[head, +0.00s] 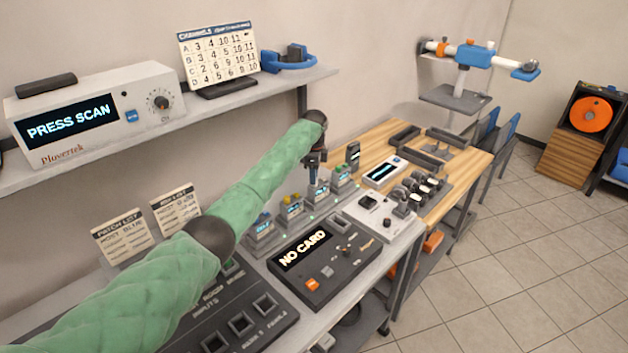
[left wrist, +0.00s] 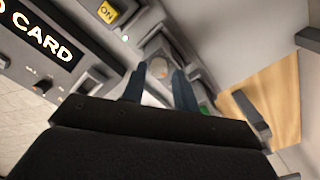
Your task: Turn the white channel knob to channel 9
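The white receiver (head: 98,112) stands on the wall shelf at the left, its screen reading PRESS SCAN. A small round knob (head: 160,101) with a ring of marks sits at the right of its front; its setting is too small to read. My left gripper (head: 313,180) is far from that knob, pointing down over the row of small docked units on the lower bench. In the left wrist view its two fingers (left wrist: 159,88) are apart. A round pale knob-like part (left wrist: 158,68) of a unit shows between and beyond them; contact cannot be told. My right gripper is out of view.
A dark console (head: 325,262) reading NO CARD lies in front of the docked units (head: 291,208). A white device (head: 380,213) is right of it. A letter-and-number card (head: 218,55) stands on the shelf. Open tiled floor (head: 500,285) lies at the right.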

